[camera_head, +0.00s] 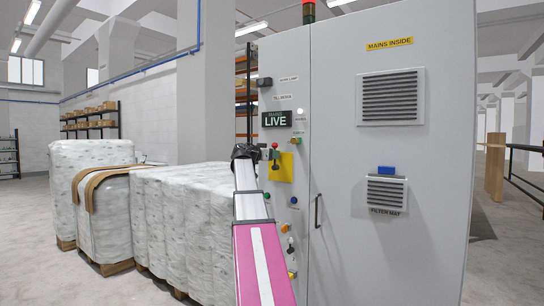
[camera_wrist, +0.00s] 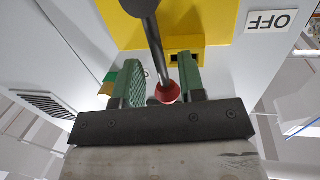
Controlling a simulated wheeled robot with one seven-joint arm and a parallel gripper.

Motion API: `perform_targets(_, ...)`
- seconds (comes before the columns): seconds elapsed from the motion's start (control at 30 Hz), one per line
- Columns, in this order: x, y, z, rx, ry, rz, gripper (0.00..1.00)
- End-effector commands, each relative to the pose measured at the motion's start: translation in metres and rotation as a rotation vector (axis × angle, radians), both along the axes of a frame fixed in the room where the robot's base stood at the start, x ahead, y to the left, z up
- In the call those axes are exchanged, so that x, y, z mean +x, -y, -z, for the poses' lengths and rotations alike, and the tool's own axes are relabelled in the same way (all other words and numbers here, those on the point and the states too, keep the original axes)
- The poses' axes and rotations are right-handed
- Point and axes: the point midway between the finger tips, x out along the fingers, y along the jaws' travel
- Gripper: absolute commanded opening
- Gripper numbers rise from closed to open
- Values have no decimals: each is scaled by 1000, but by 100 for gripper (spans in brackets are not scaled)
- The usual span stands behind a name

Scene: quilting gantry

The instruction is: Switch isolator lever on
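The isolator lever (camera_wrist: 153,45) is a dark rod with a red ball knob (camera_wrist: 168,92), rising from a dark pivot on a yellow plate (camera_wrist: 115,25). In the wrist view my gripper (camera_wrist: 162,88) is open, with its green fingers on either side of the knob. The knob is close to the right finger, with a gap to the left one; contact is unclear. An OFF label (camera_wrist: 268,20) appears upside down. In the head view my gripper (camera_head: 262,151) is at the yellow plate (camera_head: 286,167) on the grey cabinet (camera_head: 340,200), beside the red knob (camera_head: 274,145).
Other controls, including a yellow-backed button (camera_head: 292,275), line the cabinet's narrow panel. A door handle (camera_head: 317,210) sticks out to their right. White wrapped pallets (camera_head: 180,220) stand to the left.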

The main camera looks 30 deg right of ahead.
Motion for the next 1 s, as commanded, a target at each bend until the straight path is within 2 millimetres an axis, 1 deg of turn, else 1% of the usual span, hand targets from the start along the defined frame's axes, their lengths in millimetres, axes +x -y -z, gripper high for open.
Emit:
perform_targets(0.17, -2, -10, 0, -1, -1, -1, 37)
perform_targets(0.27, -6, -25, -1, -1, -1, -1, 37)
perform_targets(0.5, -15, -70, -3, 0, 0, -2, 37)
perform_targets(0.63, -18, -89, -4, 0, 0, -2, 37)
perform_targets(0.8, -21, -103, -5, 0, 0, 0, 37)
perform_targets(1.0, -21, -106, -6, 0, 1, 0, 37)
